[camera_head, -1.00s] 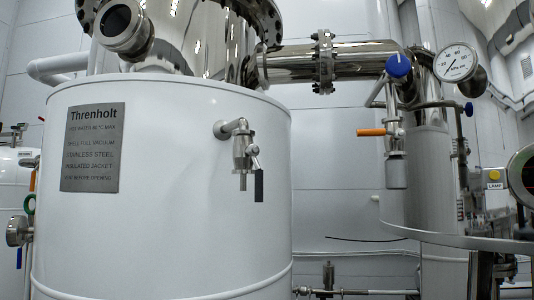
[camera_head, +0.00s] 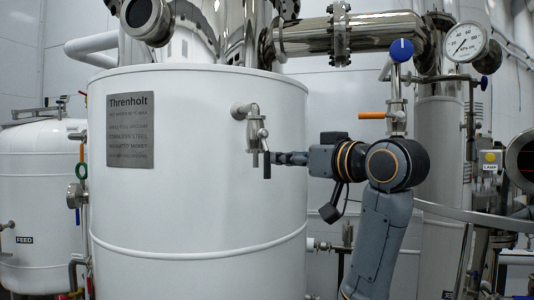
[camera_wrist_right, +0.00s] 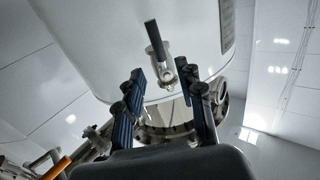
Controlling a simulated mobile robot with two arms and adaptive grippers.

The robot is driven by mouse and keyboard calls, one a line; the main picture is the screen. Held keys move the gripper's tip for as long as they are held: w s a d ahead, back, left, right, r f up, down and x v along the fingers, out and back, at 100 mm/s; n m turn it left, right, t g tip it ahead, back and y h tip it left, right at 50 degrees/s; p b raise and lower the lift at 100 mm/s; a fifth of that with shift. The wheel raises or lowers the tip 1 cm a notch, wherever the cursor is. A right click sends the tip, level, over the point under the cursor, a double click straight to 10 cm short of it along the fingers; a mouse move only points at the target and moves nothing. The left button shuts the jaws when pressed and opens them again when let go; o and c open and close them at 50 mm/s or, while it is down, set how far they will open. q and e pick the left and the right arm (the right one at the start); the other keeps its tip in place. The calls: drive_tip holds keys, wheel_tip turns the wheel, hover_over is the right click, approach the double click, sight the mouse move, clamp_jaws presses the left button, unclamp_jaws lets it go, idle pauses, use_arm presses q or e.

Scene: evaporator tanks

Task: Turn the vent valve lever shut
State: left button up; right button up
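A small steel valve (camera_head: 255,130) sticks out from the side of the white Threnholt tank. Its black lever (camera_head: 267,165) hangs straight down. My right gripper (camera_head: 281,158) is just to the right of that lever in the head view. In the right wrist view, my right gripper (camera_wrist_right: 162,76) is open and empty, its dark blue-black fingers spread apart. There the black lever (camera_wrist_right: 156,40) and the steel valve body (camera_wrist_right: 165,74) show ahead, in line with the gap between the fingertips. I cannot tell whether a finger touches the lever. My left gripper is not in view.
The white tank (camera_head: 190,215) stands close behind the valve. An orange lever (camera_head: 372,115) and a blue knob (camera_head: 401,50) sit on piping above my right arm. A pressure gauge (camera_head: 466,42) is at the upper right. A curved rail (camera_head: 450,212) runs behind my arm.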

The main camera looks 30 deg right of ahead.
sight(269, 156)
drive_tip(key=w+p, duration=0.1)
drive_tip(key=w, duration=0.7)
drive_tip(key=shift+w+a+p, duration=0.1)
drive_tip(key=shift+w+p, duration=0.1)
drive_tip(key=shift+p, duration=0.1)
clamp_jaws()
